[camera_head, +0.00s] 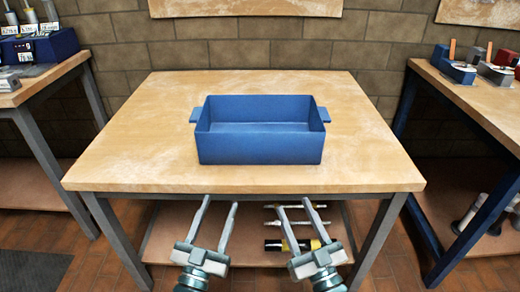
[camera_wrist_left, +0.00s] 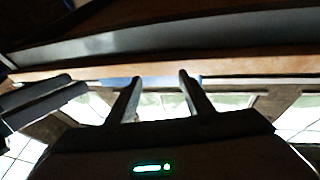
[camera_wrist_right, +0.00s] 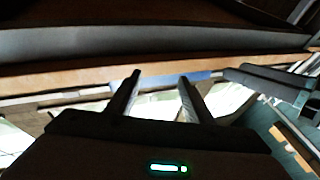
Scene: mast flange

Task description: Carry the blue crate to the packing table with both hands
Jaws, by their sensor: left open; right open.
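The blue crate (camera_head: 260,150) is an empty open box with a small handle tab on its left side (camera_head: 195,114) and one on its right side (camera_head: 324,114). It stands upright on a wooden-topped table (camera_head: 130,150), back from the front edge. My left gripper (camera_head: 219,203) is open and empty, in front of the table's front edge. My right gripper (camera_head: 292,205) is open and empty beside it, also short of the edge. Neither touches the crate. The left wrist view shows the left fingers apart (camera_wrist_left: 160,80), and the right wrist view shows the right fingers apart (camera_wrist_right: 160,80).
A lower shelf (camera_head: 180,240) under the table holds several tools. A side table on the left (camera_head: 12,95) bears blue devices. A table on the right (camera_head: 480,100) bears small devices. The tabletop around the crate is clear. A brick wall stands behind.

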